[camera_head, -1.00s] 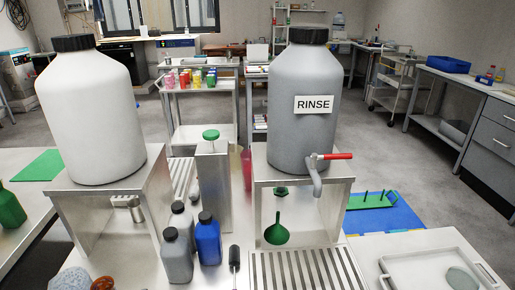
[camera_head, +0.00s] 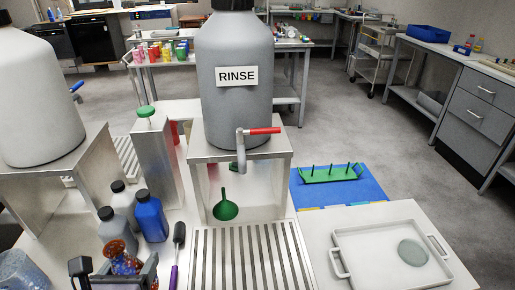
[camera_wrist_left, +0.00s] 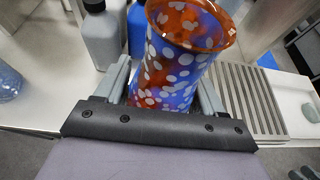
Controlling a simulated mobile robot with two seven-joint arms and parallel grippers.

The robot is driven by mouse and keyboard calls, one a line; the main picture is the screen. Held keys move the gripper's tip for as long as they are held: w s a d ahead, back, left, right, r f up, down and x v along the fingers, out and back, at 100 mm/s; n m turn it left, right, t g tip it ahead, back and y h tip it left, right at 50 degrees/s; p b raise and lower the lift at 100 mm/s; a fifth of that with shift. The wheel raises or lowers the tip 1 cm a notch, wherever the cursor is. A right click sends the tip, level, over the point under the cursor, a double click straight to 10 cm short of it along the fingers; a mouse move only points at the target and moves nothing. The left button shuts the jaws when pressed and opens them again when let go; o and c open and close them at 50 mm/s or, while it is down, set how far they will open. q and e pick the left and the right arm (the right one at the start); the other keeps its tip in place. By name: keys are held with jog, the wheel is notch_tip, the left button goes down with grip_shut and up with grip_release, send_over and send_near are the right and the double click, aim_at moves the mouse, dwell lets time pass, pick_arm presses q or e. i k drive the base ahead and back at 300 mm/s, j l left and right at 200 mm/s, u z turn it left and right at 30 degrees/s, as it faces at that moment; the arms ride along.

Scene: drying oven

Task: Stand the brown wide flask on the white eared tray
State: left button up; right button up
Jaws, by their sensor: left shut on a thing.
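The flask (camera_head: 125,258) is brown-orange above and blue below, with white spots. It stands at the lower left in the head view, and its wide open mouth and body fill the top middle of the left wrist view (camera_wrist_left: 180,60). My left gripper (camera_head: 118,274) is shut on it, with a finger on each side in the wrist view (camera_wrist_left: 165,88). The flask looks roughly upright. The white eared tray (camera_head: 350,272) lies on the bench at the lower right, well apart from the flask, with a grey-green disc (camera_head: 412,252) in it. My right gripper is not in view.
Grey and blue bottles (camera_head: 151,218) stand just behind the flask. A purple-handled brush (camera_head: 178,250) and a slotted drain (camera_head: 248,258) lie between flask and tray. The RINSE tank (camera_head: 235,105) stands on a metal stand behind the drain. A clear bluish vessel (camera_head: 20,272) is at far left.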

aim_at(369, 261)
jog(key=l+z, duration=0.1)
jog(key=l, duration=0.3)
jog(key=i+l+z, duration=0.1)
jog(key=l, duration=0.3)
jog(key=i+l+z, duration=0.1)
jog(key=l, duration=0.3)
jog(key=i+l, duration=0.1)
jog(key=l, duration=0.3)
jog(key=i+l+z, duration=0.15)
jog(key=l, duration=0.25)
jog(key=k, duration=0.05)
